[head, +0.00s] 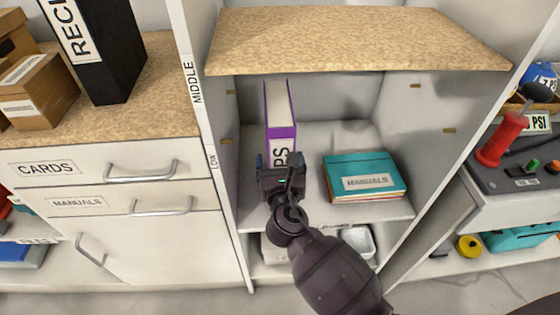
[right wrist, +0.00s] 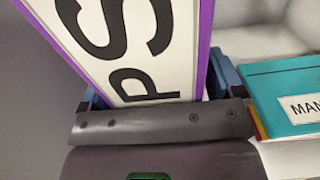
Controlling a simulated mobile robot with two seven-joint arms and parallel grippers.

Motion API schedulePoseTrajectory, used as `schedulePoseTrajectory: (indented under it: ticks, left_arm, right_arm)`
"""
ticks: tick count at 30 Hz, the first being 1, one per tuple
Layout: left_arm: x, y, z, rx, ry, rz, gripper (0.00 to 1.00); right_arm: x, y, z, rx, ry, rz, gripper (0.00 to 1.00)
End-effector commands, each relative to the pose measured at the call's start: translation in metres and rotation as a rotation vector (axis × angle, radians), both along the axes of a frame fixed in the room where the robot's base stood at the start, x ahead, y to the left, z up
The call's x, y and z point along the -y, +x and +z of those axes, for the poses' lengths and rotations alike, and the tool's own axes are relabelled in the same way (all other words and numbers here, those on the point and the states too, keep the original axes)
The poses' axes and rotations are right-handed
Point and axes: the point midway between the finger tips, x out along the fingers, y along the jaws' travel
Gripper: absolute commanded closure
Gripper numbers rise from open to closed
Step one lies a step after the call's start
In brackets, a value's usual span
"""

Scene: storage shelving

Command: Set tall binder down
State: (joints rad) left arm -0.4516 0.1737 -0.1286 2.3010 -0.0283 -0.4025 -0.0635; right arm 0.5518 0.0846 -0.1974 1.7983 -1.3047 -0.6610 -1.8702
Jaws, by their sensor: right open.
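A tall purple binder (head: 281,125) with a white label on its spine stands upright on the middle bay's shelf. It also shows large in the right wrist view (right wrist: 140,45), with black letters on the label. My right gripper (head: 280,163) is at the lower part of the spine. Its blue fingers (right wrist: 155,90) are open, one on each side of the binder. I cannot tell whether either finger touches it. The binder's bottom edge is hidden behind the gripper. My left gripper is not in view.
A teal stack labelled MANUALS (head: 362,177) lies right of the binder on the same shelf (head: 325,138). A tan board (head: 355,38) is above. A divider wall (head: 195,90) is at left. A white bin (head: 358,238) sits below.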

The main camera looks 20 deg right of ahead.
Motion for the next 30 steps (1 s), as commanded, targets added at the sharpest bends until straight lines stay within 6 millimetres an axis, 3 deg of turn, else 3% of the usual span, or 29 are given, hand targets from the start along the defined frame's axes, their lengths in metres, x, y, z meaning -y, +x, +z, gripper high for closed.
schedulePoseTrajectory:
  ticks: [5, 21, 30]
  left_arm:
    - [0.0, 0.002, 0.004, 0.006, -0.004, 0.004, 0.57]
    - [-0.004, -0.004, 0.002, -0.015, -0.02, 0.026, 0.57]
    - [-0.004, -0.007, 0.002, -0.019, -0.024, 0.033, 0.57]
  right_arm:
    - [-0.004, -0.014, 0.003, 0.001, 0.0, 0.0, 0.13]
    - [-0.029, -0.1, 0.002, 0.0, 0.001, 0.001, 0.13]
    - [-0.034, -0.115, 0.002, 0.001, 0.001, 0.001, 0.13]
